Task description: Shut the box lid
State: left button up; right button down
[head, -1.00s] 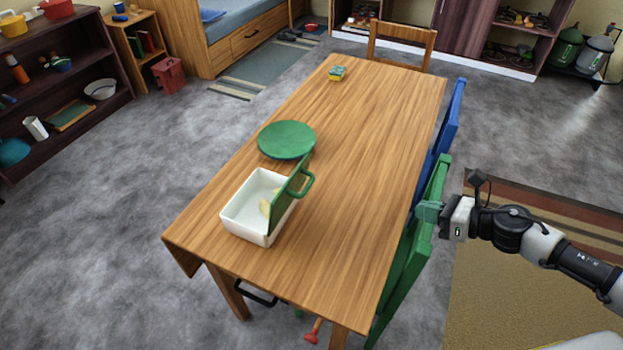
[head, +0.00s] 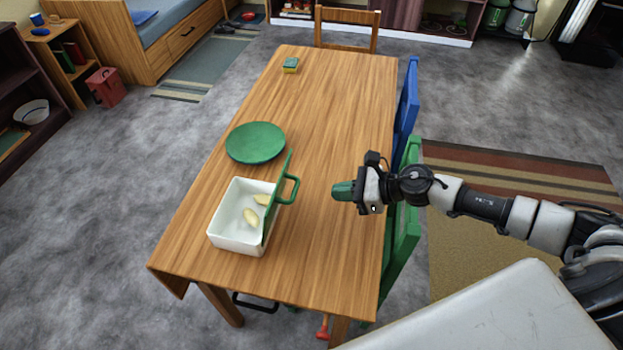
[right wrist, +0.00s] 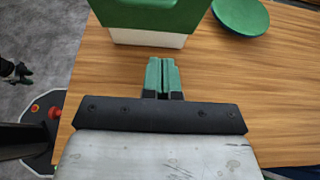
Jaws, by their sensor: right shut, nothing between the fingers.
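A white box (head: 233,245) stands on the wooden table with its top open. Its green lid (head: 273,213) is hinged on the box's right side and stands raised, with a green handle (head: 291,189) sticking out to the right. The lid (right wrist: 150,14) and the white box wall (right wrist: 150,39) also show in the right wrist view, ahead of the fingers. My right gripper (head: 335,191) is shut and empty over the table, to the right of the lid and apart from it.
Pale yellow pieces (head: 251,216) lie in the box. A green plate (head: 255,143) is behind the box and a sponge (head: 290,65) lies at the table's far end. Green (head: 405,240) and blue (head: 407,98) chairs line the right edge. The table right of the box is clear.

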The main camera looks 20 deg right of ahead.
jog(key=w+a+p, duration=0.3)
jog(key=a, duration=0.2)
jog(key=shift+w+a, duration=0.3)
jog(key=shift+w, duration=0.05)
jog(key=shift+r, duration=0.1)
jog(key=shift+r, duration=0.1)
